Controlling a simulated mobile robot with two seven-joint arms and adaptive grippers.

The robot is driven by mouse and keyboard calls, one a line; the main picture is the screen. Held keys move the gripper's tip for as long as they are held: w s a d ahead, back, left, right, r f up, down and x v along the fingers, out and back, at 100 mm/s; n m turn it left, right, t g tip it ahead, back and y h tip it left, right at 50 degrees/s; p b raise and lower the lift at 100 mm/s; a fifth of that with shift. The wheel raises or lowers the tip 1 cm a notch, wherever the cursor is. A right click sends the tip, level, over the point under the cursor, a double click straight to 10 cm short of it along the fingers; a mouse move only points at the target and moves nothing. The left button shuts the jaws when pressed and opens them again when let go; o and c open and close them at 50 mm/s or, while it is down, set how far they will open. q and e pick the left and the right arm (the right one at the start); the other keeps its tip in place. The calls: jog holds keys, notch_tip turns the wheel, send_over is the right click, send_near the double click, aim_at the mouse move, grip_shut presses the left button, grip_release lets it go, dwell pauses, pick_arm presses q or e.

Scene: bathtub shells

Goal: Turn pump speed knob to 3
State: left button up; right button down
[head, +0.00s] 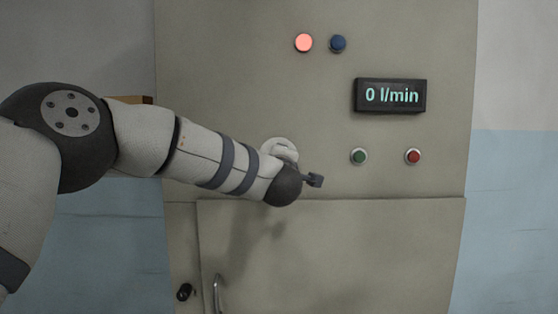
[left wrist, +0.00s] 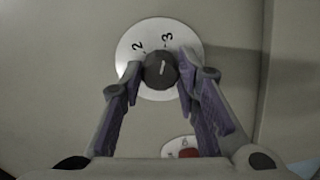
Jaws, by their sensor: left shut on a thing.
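The pump speed knob (left wrist: 160,70) is a dark round knob with a white pointer line, on a white dial plate (left wrist: 127,50) marked 2 and 3. The pointer is directed up and slightly right, roughly toward the 3. My left gripper (left wrist: 161,73) is shut on the knob, one finger on each side. In the head view the dial plate (head: 280,143) shows partly above my left wrist, which hides the knob and fingers. My right gripper is in neither view.
The grey cabinet front carries a display (head: 390,95) reading 0 l/min. A green button (head: 359,156) and red button (head: 413,156) are to the right. A door handle (head: 217,293) is below.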

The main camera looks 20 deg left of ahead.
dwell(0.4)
pick_arm(q)
jog(key=o, duration=1.2)
jog(key=shift+c, duration=0.2)
jog(key=v, duration=1.2)
jog(key=shift+r, duration=0.1)
